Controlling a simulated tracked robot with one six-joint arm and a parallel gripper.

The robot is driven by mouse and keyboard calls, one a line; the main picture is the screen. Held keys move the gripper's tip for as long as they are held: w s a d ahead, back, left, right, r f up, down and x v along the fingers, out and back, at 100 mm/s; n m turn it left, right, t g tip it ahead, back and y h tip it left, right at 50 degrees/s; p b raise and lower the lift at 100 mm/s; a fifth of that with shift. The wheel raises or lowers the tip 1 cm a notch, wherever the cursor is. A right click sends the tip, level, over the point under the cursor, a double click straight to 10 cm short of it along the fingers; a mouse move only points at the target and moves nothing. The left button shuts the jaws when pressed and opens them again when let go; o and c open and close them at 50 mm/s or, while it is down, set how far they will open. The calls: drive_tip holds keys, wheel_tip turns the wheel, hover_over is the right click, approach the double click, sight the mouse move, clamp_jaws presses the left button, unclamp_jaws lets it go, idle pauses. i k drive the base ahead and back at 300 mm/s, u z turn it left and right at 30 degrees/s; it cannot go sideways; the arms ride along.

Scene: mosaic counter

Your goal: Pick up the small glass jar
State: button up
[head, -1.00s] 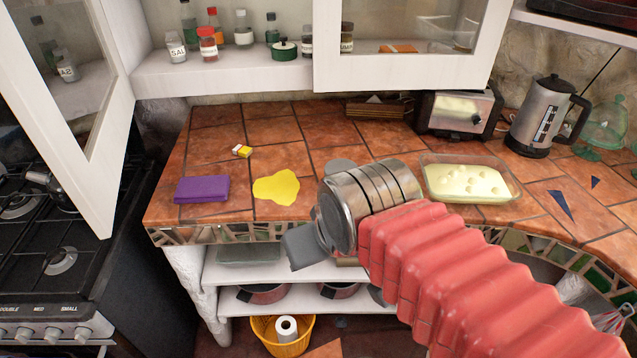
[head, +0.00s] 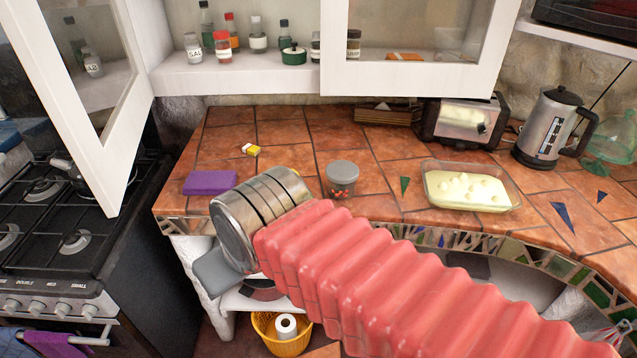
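A small glass jar (head: 342,181) with a grey lid and colourful contents stands upright on the terracotta-tiled counter, near its front edge. My gripper (head: 216,270) is left of the jar and apart from it, in front of the counter edge. I see it from behind: the metal wrist and red sleeve hide most of it, and only a grey part shows low on the left. Whether it is open or shut does not show.
A glass dish (head: 466,186), toaster (head: 460,122) and kettle (head: 549,126) stand right. Open cabinet doors (head: 408,48) hang above. Several bottles stand on the shelf (head: 236,75).

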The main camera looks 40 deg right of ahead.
sight(341, 177)
drive_tip(key=u, duration=2.4)
drive_tip(key=k, duration=0.65)
drive_tip(key=z, duration=0.65)
